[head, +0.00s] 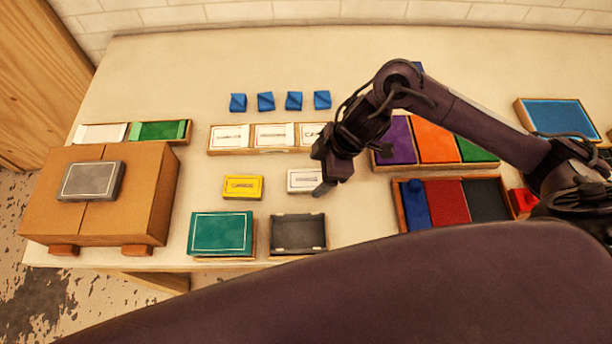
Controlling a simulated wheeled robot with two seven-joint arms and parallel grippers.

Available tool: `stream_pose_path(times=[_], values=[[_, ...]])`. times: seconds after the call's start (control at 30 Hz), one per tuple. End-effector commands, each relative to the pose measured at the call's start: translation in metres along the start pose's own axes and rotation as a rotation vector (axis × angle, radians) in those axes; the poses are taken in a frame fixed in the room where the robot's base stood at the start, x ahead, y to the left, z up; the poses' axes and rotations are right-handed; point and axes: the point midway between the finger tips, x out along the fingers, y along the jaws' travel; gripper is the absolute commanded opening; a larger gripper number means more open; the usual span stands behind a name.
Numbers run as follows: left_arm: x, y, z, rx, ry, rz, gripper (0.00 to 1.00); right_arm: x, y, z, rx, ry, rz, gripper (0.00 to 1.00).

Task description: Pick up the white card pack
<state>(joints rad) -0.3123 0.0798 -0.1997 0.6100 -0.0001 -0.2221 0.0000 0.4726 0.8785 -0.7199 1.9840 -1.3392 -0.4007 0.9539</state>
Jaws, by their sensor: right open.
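The white card pack (301,180) lies flat on the table near the middle, with a dark mark on its top face. My right gripper (324,187) is open, pointing down at the pack's right end, and hides part of that end. Whether the fingers touch the pack cannot be told. A yellow pack (243,187) lies to its left. My left gripper is not in view.
A tray (265,151) of white cards lies behind, with several blue blocks (265,101) beyond it. A green box (221,233) and an open dark tray (298,234) are in front. Colour-sectioned trays (437,139) stand right; a cardboard box (120,205) stands left.

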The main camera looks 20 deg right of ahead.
Motion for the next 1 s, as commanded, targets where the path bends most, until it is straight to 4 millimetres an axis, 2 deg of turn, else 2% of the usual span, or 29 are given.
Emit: stream_pose_path(times=[0.07,0.17,0.3,0.4,0.5,0.8,1.0], values=[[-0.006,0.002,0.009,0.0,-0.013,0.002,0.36,0.01,0.001,-0.002,0.004,0.0,-0.003,0.76],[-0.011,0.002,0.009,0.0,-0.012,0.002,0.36,0.025,0.003,-0.003,0.004,0.0,-0.002,0.76],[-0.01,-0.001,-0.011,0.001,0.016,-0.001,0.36,0.043,0.003,-0.002,0.002,0.0,0.0,0.76],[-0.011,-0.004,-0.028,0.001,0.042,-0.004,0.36,0.047,0.004,-0.002,0.001,0.0,0.002,0.76],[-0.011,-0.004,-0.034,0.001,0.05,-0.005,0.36,0.047,0.004,-0.001,0.0,0.0,0.002,0.76],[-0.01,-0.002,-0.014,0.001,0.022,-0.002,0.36,0.048,0.004,-0.001,0.001,0.0,0.002,0.76],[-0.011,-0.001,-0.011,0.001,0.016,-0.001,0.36,0.05,0.003,0.0,0.002,-0.001,0.001,0.76]])
